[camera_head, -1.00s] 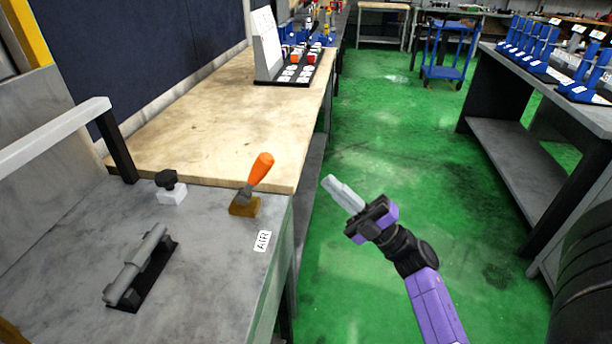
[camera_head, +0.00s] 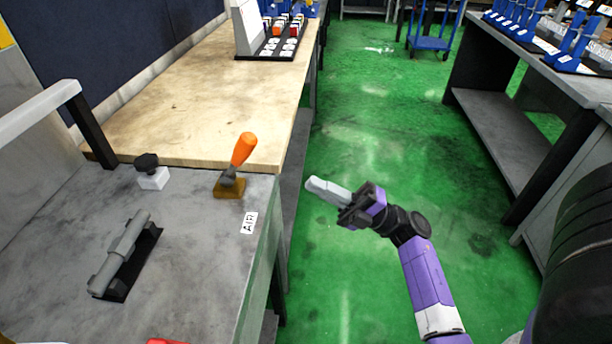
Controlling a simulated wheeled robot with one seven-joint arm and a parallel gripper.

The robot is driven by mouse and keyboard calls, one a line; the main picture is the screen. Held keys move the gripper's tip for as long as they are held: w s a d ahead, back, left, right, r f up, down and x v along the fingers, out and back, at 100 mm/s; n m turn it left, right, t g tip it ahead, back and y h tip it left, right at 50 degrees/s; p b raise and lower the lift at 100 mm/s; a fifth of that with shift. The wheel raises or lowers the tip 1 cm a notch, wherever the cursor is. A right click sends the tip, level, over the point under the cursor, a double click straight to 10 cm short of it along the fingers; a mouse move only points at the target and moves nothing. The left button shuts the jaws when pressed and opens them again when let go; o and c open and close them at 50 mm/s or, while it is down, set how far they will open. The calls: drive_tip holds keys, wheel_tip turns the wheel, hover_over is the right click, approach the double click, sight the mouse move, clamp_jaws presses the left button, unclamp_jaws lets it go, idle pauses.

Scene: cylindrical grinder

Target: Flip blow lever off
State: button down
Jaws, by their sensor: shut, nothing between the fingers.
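The blow lever has an orange handle (camera_head: 243,149) on a grey stem and a brown base (camera_head: 229,188). It stands on the grey machine top (camera_head: 195,255), tilted up and to the right, beside a white label reading AIR (camera_head: 249,222). My gripper (camera_head: 312,184) is to the right of the lever, over the green floor and apart from it. Its grey fingers are shut and empty, pointing left toward the lever's side.
A black knob on a white block (camera_head: 153,178) stands left of the lever. A grey cylinder on a black base (camera_head: 125,257) lies in front. A wooden bench (camera_head: 190,110) is behind. Part of a red thing (camera_head: 166,341) shows at the bottom edge. Green floor is open right of the machine.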

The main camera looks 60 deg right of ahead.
drive_tip(key=p, duration=0.3)
approach(237, 159)
drive_tip(key=w+r, duration=0.4)
drive_tip(key=shift+r, duration=0.15)
